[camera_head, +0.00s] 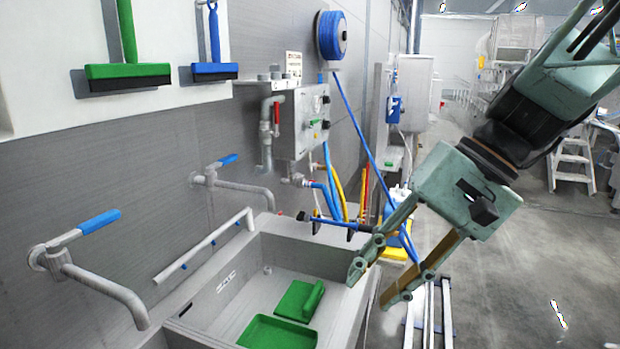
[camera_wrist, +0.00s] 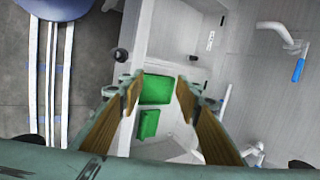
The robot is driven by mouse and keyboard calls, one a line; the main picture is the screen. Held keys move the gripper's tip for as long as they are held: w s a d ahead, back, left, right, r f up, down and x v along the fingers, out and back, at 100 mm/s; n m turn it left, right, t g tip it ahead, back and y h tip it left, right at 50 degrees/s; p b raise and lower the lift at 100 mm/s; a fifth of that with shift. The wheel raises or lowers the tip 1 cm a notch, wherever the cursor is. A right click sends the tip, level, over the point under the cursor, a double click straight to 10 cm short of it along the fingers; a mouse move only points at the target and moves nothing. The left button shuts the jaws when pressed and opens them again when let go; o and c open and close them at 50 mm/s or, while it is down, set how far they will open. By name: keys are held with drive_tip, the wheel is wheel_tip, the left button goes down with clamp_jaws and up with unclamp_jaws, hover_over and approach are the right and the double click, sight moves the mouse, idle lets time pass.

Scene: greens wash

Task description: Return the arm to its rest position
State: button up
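My gripper (camera_head: 372,286) is at the right in the head view, pointing down and left beside the right side of the sink. Its two fingers are spread apart with nothing between them. In the wrist view the open fingers (camera_wrist: 158,88) show over the sink, with wooden-coloured inner faces. My arm comes in from the upper right of the head view, held out in front of me.
The metal sink (camera_head: 345,262) holds a green tray (camera_head: 277,332) and a green scrubber (camera_head: 300,301). Two taps with blue levers (camera_head: 98,220) stick out from the wall. A blue hose (camera_head: 358,120) hangs behind my gripper. Open floor (camera_head: 540,260) lies to the right.

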drive_tip(key=s+d+r+n+t+h, duration=0.1)
drive_tip(key=s+d+h, duration=0.2)
drive_tip(key=s, duration=0.6)
drive_tip(key=s+d+r+n+t+h, duration=0.1)
drive_tip(key=s+d+t+h, duration=0.1)
drive_tip(key=s+d, duration=0.5)
drive_tip(key=shift+s+n+t+h, duration=0.3)
drive_tip(key=shift+s+n+h, duration=0.1)
drive_tip(key=shift+s+h, duration=0.5)
drive_tip(key=shift+s+d, duration=0.1)
drive_tip(key=shift+c, duration=0.9)
drive_tip(key=shift+r, duration=0.1)
